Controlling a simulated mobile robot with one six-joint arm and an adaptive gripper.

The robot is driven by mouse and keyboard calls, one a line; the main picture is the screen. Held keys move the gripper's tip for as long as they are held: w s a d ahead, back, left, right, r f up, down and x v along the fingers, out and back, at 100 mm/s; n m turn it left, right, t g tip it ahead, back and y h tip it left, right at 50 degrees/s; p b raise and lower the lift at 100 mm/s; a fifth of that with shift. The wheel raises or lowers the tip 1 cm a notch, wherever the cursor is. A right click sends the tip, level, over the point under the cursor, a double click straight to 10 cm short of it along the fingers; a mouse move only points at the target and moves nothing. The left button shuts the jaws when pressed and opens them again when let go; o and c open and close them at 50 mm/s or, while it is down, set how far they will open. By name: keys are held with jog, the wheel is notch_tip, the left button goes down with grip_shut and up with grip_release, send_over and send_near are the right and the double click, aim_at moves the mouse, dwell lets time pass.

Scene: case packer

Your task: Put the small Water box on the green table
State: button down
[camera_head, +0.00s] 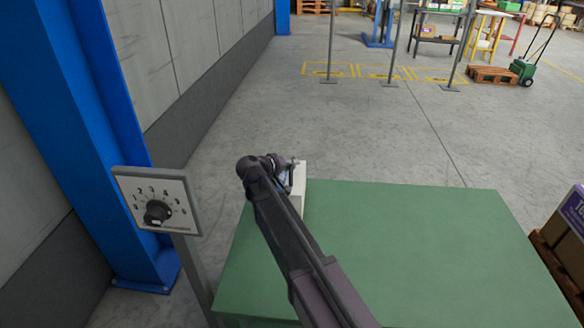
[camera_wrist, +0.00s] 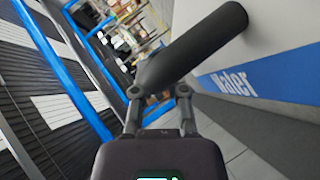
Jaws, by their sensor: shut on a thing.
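The small Water box (camera_head: 299,187) shows as a pale block at the far left edge of the green table (camera_head: 420,240). My gripper (camera_head: 280,172) is at the box's left side, and my arm hides part of the box. In the wrist view the box (camera_wrist: 285,88) fills the right, with a white face and a blue "Water" band. My gripper (camera_wrist: 160,98) is shut there, with a dark round bar (camera_wrist: 195,43) between and beyond its fingers. I cannot tell how the bar joins the box, or whether the box's base touches the table.
The rest of the green tabletop is bare. A dial panel (camera_head: 158,200) on a post stands left of the table, near a blue column (camera_head: 75,100). A purple-and-white carton (camera_head: 573,215) is at the right edge. Open floor lies beyond the table.

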jog(key=c, duration=0.7)
grip_release()
jog(key=shift+s+a+r+p, duration=0.3)
jog(key=shift+s, duration=0.1)
jog(key=p+v, duration=0.4)
jog(key=v, duration=0.6)
jog(key=shift+s+a+r, duration=0.15)
jog(key=shift+s+a, duration=0.1)
jog(key=shift+s, duration=0.05)
jog(key=shift+d, duration=0.1)
